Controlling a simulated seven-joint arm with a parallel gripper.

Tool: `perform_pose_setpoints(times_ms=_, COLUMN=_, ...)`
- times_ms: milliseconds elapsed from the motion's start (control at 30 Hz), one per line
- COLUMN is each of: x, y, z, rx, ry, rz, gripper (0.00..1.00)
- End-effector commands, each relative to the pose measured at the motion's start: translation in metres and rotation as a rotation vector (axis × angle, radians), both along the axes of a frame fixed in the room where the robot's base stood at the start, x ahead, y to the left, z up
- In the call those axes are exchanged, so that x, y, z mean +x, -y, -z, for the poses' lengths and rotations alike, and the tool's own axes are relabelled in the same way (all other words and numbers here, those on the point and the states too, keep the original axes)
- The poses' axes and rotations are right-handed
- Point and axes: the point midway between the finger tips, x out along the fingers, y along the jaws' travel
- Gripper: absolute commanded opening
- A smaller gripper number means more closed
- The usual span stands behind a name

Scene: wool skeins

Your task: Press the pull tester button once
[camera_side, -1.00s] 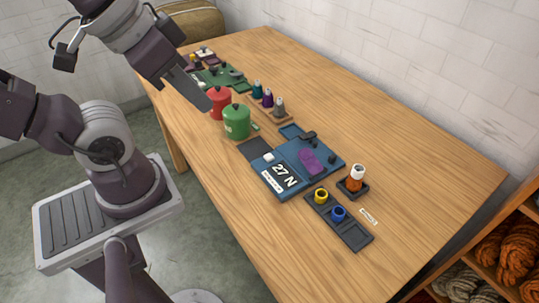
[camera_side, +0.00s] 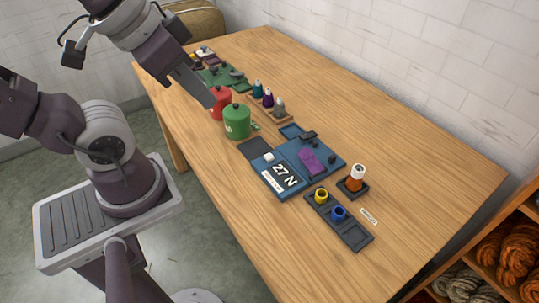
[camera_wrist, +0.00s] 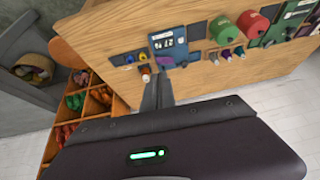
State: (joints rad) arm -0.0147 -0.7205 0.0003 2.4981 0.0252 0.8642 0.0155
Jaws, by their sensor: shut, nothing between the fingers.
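The pull tester (camera_side: 277,192) is a blue device on the wooden table, with a display reading 27 N. It also shows in the wrist view (camera_wrist: 181,52). A small white button (camera_side: 268,157) sits on its upper left corner. A purple piece (camera_side: 312,162) lies on the tester's blue bed beside dark clamp-like parts. My gripper (camera_side: 208,100) is shut and empty, in the air up and left of the tester, in front of the red canister in the side view. In the wrist view its fingers (camera_wrist: 158,92) are together, pointing toward the table.
A green canister (camera_side: 237,121) and a red canister (camera_side: 219,102) stand between my gripper and the tester. Several small spools (camera_side: 268,97) stand behind them. A dark tray (camera_side: 351,232) with yellow and blue cups and an orange bottle (camera_side: 356,178) are to the right. The table's right side is clear.

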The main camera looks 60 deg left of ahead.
Motion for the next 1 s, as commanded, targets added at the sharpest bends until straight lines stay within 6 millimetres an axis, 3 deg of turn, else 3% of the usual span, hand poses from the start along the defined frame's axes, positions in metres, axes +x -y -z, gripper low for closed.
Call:
perform_pose_setpoints(times_ms=267, x=0.092, y=-0.074, z=0.024, rx=0.314, ry=0.015, rz=0.131, gripper=0.0)
perform_pose_setpoints(times_ms=367, x=0.127, y=-0.103, z=0.045, rx=0.429, ry=0.014, rz=0.255, gripper=0.0)
perform_pose_setpoints(times_ms=533, x=0.176, y=-0.138, z=0.104, rx=0.54, ry=0.032, rz=0.556, gripper=0.0)
perform_pose_setpoints(times_ms=733, x=0.192, y=-0.132, z=0.182, rx=0.483, ry=0.186, rz=0.9, gripper=0.0)
perform_pose_setpoints(times_ms=833, x=0.188, y=-0.12, z=0.201, rx=0.432, ry=0.281, rz=0.987, gripper=0.0)
perform_pose_setpoints(times_ms=1000, x=0.184, y=-0.108, z=0.211, rx=0.391, ry=0.37, rz=1.039, gripper=0.0)
